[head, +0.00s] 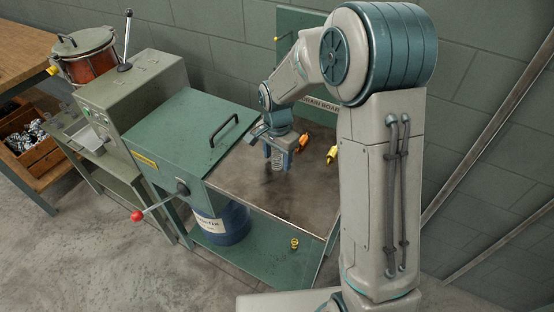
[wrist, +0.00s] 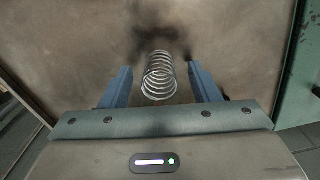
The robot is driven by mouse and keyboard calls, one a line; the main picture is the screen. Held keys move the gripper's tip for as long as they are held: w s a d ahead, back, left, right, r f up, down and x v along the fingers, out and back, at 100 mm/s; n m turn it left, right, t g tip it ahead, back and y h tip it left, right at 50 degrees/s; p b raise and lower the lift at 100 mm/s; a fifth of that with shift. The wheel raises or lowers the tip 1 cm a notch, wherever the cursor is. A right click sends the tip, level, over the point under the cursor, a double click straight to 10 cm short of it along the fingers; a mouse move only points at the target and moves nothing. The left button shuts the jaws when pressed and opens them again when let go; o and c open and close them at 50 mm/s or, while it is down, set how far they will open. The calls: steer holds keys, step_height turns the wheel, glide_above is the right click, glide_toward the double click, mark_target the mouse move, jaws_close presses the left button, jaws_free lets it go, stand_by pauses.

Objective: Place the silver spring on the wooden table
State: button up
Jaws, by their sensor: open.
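The silver spring (wrist: 159,76) stands on the brown metal board between the two blue fingers of my gripper (wrist: 160,88) in the wrist view. A gap shows between the spring and each finger, so my gripper is open around it. In the head view my gripper (head: 279,155) points down over the board (head: 290,199), with the spring (head: 277,166) showing below it. The wooden table (head: 28,50) is at the far left of the head view, cut off by the frame edge.
A green machine with a lid (head: 180,128) and a red-knobbed lever (head: 138,215) stands left of the board. A grey control box (head: 150,88) and a red pot (head: 88,62) are further left. Orange (head: 305,141) and yellow (head: 332,154) items lie at the board's back.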

mark_target(278, 154)
steer(key=c, duration=1.1)
steer(key=shift+r, duration=0.1)
step_height(278, 154, up, 4)
steer(key=shift+r+b, duration=0.15)
steer(key=shift+b, duration=0.2)
steer(key=s+d+r, duration=0.2)
steer(key=d, duration=0.1)
steer(key=s+d+r, duration=0.1)
steer(key=d+r, duration=0.1)
steer(key=d, duration=0.2)
steer(key=s+d+r+b, duration=0.1)
steer(key=s+d+r, duration=0.1)
steer(key=d, duration=0.1)
steer(key=shift+s+d+r, duration=0.15)
steer(key=shift+s+r, duration=0.15)
